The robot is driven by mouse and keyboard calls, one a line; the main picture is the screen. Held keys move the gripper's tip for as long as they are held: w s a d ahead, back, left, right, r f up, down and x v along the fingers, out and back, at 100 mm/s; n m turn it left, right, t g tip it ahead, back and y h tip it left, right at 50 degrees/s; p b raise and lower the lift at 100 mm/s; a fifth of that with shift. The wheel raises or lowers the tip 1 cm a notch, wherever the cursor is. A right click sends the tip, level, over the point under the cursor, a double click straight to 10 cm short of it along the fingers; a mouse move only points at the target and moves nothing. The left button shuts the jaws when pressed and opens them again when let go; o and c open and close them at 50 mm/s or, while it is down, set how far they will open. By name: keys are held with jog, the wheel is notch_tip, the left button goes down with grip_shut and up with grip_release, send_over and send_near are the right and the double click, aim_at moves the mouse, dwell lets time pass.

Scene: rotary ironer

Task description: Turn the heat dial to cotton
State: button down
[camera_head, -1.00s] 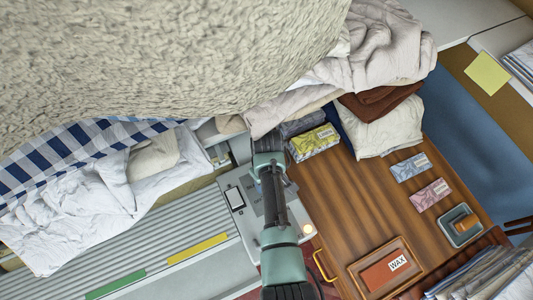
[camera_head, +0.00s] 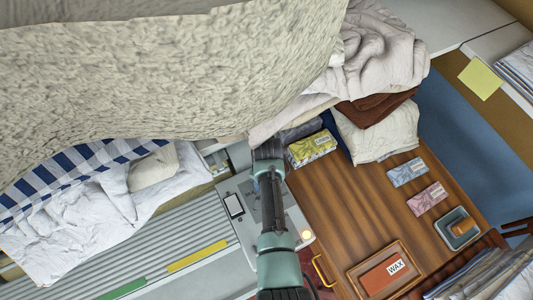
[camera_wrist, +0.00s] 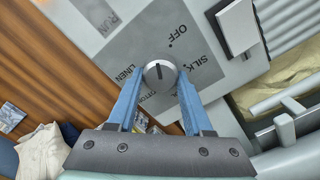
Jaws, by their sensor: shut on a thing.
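The heat dial (camera_wrist: 160,75) is a round silver knob with a dark line on its face, on a grey panel (camera_wrist: 205,65) in the wrist view. The line runs nearly up and down in the picture. Around the dial are the labels OFF, SILK and LINEN, and a partly hidden one that looks like COTTON below it, between my fingers. My gripper (camera_wrist: 160,78) has its two blue fingers on either side of the dial, shut on it. In the head view my arm hides the dial and fingertips; part of the control panel (camera_head: 238,224) shows beside the arm.
A switch-like plate (camera_wrist: 237,27) stands up from the panel near the dial. A wooden table (camera_head: 345,215) with a yellow box (camera_head: 312,149) and folded cloths lies to the right. A large pale cloth (camera_head: 160,70) hangs across the upper left.

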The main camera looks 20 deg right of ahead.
jog(key=m, duration=0.6)
jog(key=shift+s+d, duration=0.1)
dwell(0.5)
jog(key=shift+c, duration=1.5)
grip_release()
notch_tip(320, 180, up, 13)
jog(key=shift+b, duration=0.3)
